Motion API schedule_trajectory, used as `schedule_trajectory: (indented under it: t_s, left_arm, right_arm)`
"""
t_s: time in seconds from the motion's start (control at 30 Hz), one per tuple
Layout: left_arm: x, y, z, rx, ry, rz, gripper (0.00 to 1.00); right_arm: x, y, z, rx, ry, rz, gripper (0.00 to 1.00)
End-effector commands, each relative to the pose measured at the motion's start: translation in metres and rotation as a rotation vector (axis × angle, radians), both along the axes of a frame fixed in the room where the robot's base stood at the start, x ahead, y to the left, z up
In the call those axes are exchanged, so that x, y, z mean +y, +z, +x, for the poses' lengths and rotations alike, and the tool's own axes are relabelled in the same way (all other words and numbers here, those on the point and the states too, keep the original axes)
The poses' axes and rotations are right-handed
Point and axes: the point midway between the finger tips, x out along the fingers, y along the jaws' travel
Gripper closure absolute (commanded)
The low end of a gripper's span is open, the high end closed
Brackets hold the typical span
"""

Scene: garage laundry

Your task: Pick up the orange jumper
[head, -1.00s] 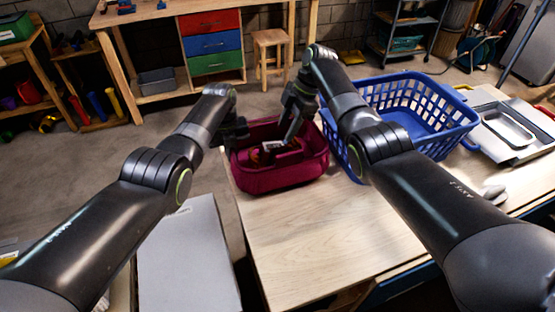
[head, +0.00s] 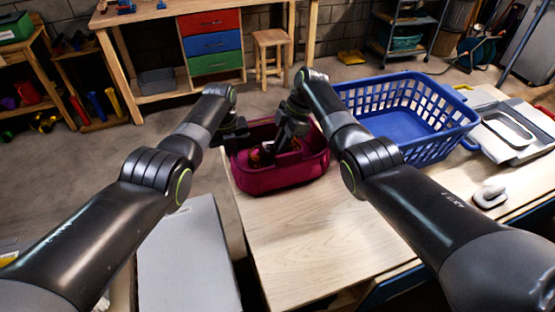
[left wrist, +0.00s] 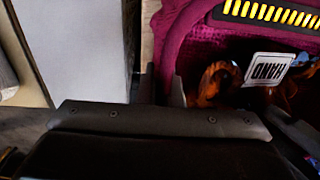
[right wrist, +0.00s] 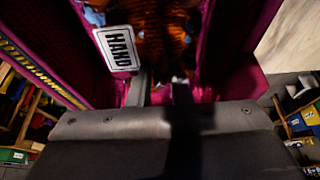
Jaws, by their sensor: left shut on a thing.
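The orange jumper (head: 262,155) lies bunched inside a magenta bin (head: 290,178) on the table's far left corner. In the right wrist view its knit (right wrist: 165,42) shows beside a white tag reading HAND (right wrist: 117,47); in the left wrist view a fold (left wrist: 212,82) shows, mostly in shadow. My left gripper (left wrist: 162,82) is shut on the bin's left wall, apart from the jumper. My right gripper (right wrist: 161,88) is inside the bin, its fingers a little apart just above the jumper. In the head view the right gripper hides much of the jumper.
A blue laundry basket (head: 440,145) stands close right of the bin. A computer mouse-like pale object (head: 489,194) and a grey tray (head: 510,135) lie farther right. The pale wooden table top (head: 310,235) in front of the bin is clear.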

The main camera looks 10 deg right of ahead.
Motion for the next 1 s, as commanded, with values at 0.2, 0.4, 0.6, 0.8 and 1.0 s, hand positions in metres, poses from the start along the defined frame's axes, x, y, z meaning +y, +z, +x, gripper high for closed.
schedule_trajectory:
  t_s: [0.2, 0.4, 0.6, 0.8, 1.0]
  left_arm:
    - [0.0, 0.0, 0.0, 0.0, 0.0, 0.0, 1.0]
    - [0.0, 0.0, 0.0, 0.0, 0.0, 0.0, 1.0]
    - [0.0, 0.0, 0.0, 0.0, 0.0, 0.0, 1.0]
    - [0.0, 0.0, 0.0, 0.0, 0.0, 0.0, 1.0]
    - [0.0, 0.0, 0.0, 0.0, 0.0, 0.001, 1.0]
  right_arm:
    - [0.0, 0.0, 0.0, -0.001, 0.0, 0.0, 1.0]
    - [0.0, 0.002, 0.001, -0.003, 0.0, 0.001, 1.0]
    - [0.0, 0.005, 0.001, -0.004, 0.0, 0.001, 1.0]
    - [-0.014, 0.014, 0.004, -0.002, -0.003, -0.002, 1.0]
    - [-0.04, 0.026, 0.011, -0.008, 0.001, 0.001, 1.0]
